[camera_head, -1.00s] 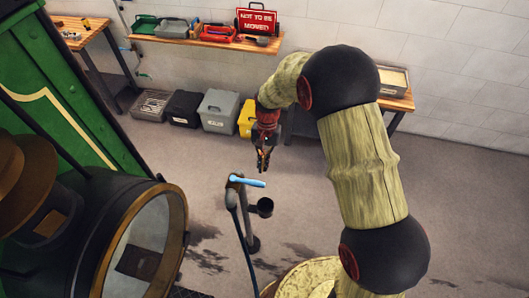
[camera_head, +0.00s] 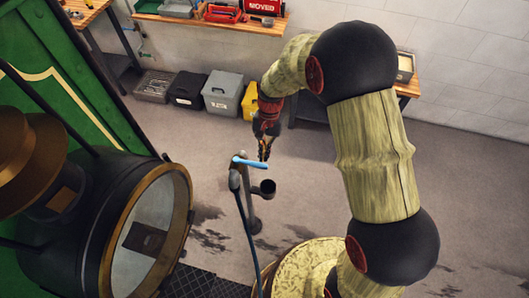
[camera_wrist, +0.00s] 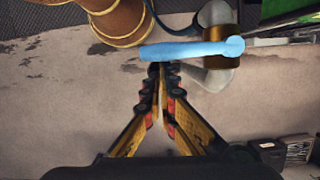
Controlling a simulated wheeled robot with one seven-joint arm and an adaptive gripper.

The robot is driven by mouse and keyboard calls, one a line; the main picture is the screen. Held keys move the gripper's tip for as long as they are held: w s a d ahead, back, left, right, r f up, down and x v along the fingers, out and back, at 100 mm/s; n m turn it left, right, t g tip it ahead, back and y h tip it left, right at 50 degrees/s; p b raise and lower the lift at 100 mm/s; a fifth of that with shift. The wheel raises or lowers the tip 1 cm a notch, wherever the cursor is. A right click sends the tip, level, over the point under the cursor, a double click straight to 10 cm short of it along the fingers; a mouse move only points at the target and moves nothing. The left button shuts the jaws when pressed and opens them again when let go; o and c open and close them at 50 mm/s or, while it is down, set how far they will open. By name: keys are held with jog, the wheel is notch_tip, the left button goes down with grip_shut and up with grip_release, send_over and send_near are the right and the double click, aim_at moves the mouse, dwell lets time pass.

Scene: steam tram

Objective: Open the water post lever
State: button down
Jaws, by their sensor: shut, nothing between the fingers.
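The water post (camera_head: 250,200) is a grey pipe standing on the floor, with a dark cup-like outlet on its right side and a hose on its left. Its light blue lever (camera_head: 252,163) lies roughly level across the top. In the wrist view the blue lever (camera_wrist: 185,50) runs left from a brass-coloured fitting (camera_wrist: 222,45). My gripper (camera_head: 263,152) is at the lever's right end in the head view. In the wrist view my gripper's (camera_wrist: 158,72) fingertips are together just below the lever. Whether they touch it I cannot tell.
A green locomotive with a round black front (camera_head: 150,235) stands close on the left. Boxes (camera_head: 221,93) line the wall under a wooden shelf (camera_head: 215,18). Dark wet patches mark the floor; open floor lies to the right of the post.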

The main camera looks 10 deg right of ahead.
aim_at(263, 166)
jog(key=shift+s+m, duration=0.35)
jog(key=shift+m, duration=0.05)
jog(key=shift+s+a+m+y, duration=0.15)
jog(key=shift+s+m+y, duration=0.25)
jog(key=shift+s+m, duration=0.9)
jog(key=shift+s+a+m+t, duration=0.3)
jog(key=shift+s+m, duration=0.45)
jog(key=shift+m, duration=0.25)
jog(key=s+a+m+t+y+p, duration=0.1)
jog(key=s+a+m+p, duration=0.4)
jog(key=m, duration=0.5)
jog(key=shift+s+a+t, duration=0.3)
jog(key=shift+a+t, duration=0.5)
jog(key=shift+a, duration=0.2)
jog(key=shift+m, duration=0.3)
